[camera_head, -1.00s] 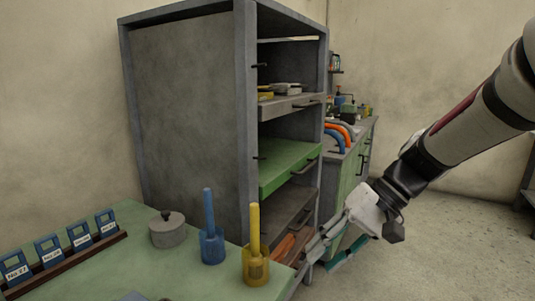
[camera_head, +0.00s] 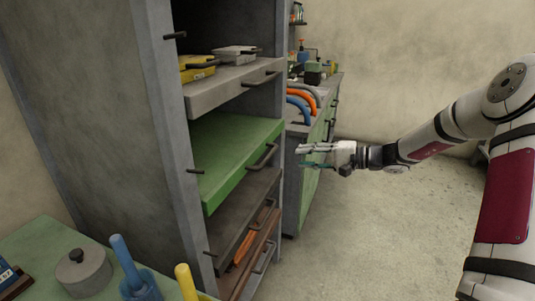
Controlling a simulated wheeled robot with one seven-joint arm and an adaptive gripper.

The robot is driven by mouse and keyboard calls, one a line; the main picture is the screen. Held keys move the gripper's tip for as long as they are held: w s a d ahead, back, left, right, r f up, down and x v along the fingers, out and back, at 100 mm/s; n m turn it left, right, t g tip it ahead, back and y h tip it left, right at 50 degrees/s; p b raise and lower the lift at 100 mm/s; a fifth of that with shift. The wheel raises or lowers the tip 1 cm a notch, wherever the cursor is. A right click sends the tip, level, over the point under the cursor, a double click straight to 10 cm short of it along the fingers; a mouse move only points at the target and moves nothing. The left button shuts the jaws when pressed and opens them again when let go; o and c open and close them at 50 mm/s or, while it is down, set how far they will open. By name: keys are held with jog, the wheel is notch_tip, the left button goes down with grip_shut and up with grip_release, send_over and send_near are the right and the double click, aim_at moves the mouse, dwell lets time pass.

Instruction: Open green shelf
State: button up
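The green shelf (camera_head: 232,146) is a flat green tray in the tall grey cabinet, below a grey shelf and above a dark brown one. Its dark bar handle (camera_head: 263,158) is on the front edge, toward the right end. I cannot tell whether the shelf is pulled out at all. My gripper (camera_head: 301,156) is right of the cabinet, at about the handle's height in the picture, pointing left. Its pale and teal fingers look apart with nothing between them. A gap shows between the gripper and the handle.
The grey shelf (camera_head: 233,85) holds yellow and grey items. Lower brown shelves (camera_head: 243,221) hold orange pieces. A green bench (camera_head: 37,249) at bottom left carries a grey pot (camera_head: 83,273) and blue and yellow holders. A green-fronted counter stands behind my gripper. The floor at right is clear.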

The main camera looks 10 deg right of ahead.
aim_at(268, 155)
jog(key=b+x, duration=0.1)
jog(key=x, duration=1.1)
jog(key=shift+w+a, duration=0.1)
jog(key=shift+a, duration=0.05)
grip_shut()
